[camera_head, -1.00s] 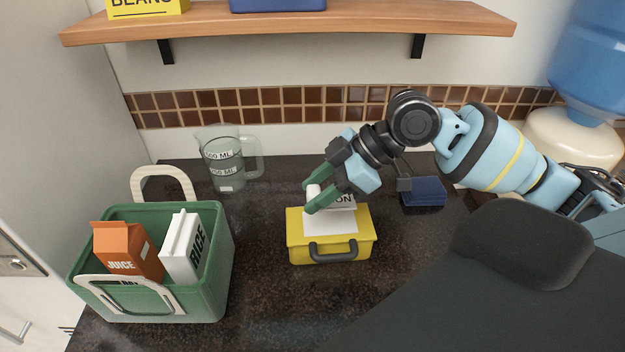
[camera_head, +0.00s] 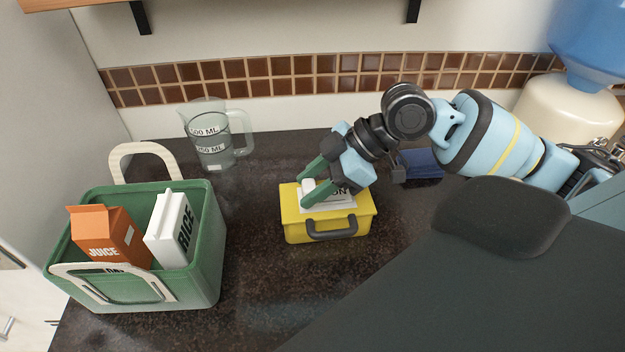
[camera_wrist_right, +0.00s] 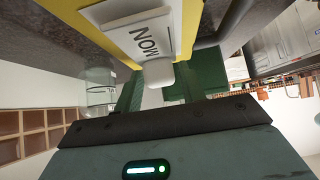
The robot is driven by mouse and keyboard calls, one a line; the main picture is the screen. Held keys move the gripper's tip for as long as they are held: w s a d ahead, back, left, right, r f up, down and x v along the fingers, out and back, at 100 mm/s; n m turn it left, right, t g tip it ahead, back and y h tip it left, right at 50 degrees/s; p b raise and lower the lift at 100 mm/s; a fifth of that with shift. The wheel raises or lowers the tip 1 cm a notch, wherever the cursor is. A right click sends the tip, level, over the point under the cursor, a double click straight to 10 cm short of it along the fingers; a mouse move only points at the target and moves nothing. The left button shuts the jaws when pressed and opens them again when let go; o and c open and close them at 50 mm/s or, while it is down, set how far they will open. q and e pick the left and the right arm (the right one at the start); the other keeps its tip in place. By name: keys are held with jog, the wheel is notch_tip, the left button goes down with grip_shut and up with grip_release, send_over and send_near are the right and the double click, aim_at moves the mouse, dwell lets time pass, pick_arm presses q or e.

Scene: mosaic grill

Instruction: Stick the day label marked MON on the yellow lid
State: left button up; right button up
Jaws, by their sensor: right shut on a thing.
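The yellow lid (camera_head: 365,207) tops a yellow box with a dark handle at the front, on the dark counter. A white patch (camera_head: 350,206) lies on it. My right gripper (camera_head: 308,191) is shut on the white tab of the MON label (camera_head: 338,190), just over the patch. In the right wrist view the label (camera_wrist_right: 145,38) reads MON upside down, and its tab (camera_wrist_right: 158,72) is between the green fingers. The label looks flat and close to the patch; I cannot tell whether it touches. The fingers hide part of the label. My left gripper is not in view.
A green basket (camera_head: 209,255) with a juice carton (camera_head: 103,237) and a rice box (camera_head: 170,230) stands at left. A measuring jug (camera_head: 212,145) stands behind it. A dark blue object (camera_head: 424,164) lies behind the yellow box. A shelf (camera_head: 75,3) hangs above.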

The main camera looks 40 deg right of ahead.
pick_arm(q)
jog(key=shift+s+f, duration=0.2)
pick_arm(e)
jog(key=shift+f, duration=0.4)
dwell(1.0)
jog(key=o, duration=1.6)
jog(key=shift+r, duration=0.1)
jog(key=shift+r+p, duration=2.6)
jog(key=shift+r, duration=1.4)
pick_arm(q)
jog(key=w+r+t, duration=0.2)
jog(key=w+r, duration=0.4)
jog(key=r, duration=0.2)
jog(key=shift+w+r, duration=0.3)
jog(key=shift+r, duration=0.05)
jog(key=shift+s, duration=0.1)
pick_arm(e)
jog(key=shift+f, duration=0.1)
